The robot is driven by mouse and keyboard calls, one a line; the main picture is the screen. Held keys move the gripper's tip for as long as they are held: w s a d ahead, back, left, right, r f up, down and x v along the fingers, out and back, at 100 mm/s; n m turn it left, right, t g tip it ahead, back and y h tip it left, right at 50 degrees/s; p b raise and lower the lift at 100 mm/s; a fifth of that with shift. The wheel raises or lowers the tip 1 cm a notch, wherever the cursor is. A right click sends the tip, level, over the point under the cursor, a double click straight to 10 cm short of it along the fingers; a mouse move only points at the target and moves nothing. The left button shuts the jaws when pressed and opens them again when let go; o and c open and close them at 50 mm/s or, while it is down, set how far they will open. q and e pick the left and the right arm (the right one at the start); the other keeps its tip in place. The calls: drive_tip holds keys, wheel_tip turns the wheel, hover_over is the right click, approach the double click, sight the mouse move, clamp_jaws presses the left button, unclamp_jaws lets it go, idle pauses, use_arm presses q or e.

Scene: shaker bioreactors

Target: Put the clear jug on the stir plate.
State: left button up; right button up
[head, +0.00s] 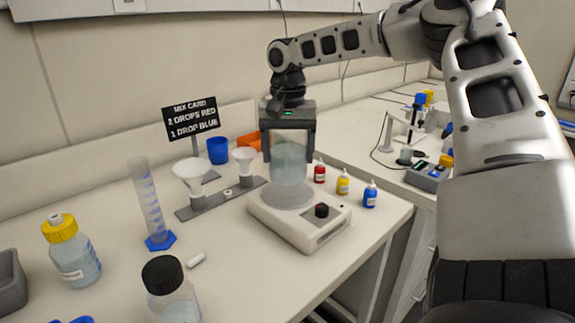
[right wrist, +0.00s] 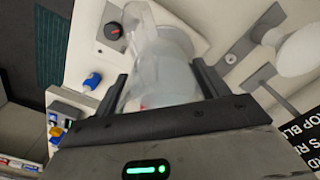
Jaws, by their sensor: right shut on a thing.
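The clear jug (head: 288,163) is a transparent cylinder with pale liquid, held upright at the stir plate. The stir plate (head: 300,222) is a white box with a round grey top and a black knob. My right gripper (head: 288,145) comes down from above and is shut on the jug near its rim. The jug is directly over the round top; whether its base touches is hard to tell. In the right wrist view the jug (right wrist: 162,75) sits between the fingers, with part of the stir plate (right wrist: 105,50) beyond it. My left gripper is not in view.
Red (head: 320,172), yellow (head: 343,182) and blue (head: 370,194) dropper bottles stand right of the plate. A funnel rack (head: 222,200), a measuring cylinder (head: 150,205), a yellow-capped bottle (head: 72,250) and a black-capped bottle (head: 170,290) stand left. The bench's front edge is close to the plate.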

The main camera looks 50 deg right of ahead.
drive_tip(key=shift+w+d+f, duration=0.3)
drive_tip(key=shift+f, duration=0.2)
drive_tip(key=shift+w+d+f, duration=0.25)
drive_tip(key=shift+d+f, duration=0.05)
drive_tip(key=shift+f, duration=1.7)
drive_tip(key=shift+f, duration=0.1)
drive_tip(key=o, duration=1.2)
drive_tip(key=shift+f, duration=0.1)
drive_tip(key=shift+o, duration=0.2)
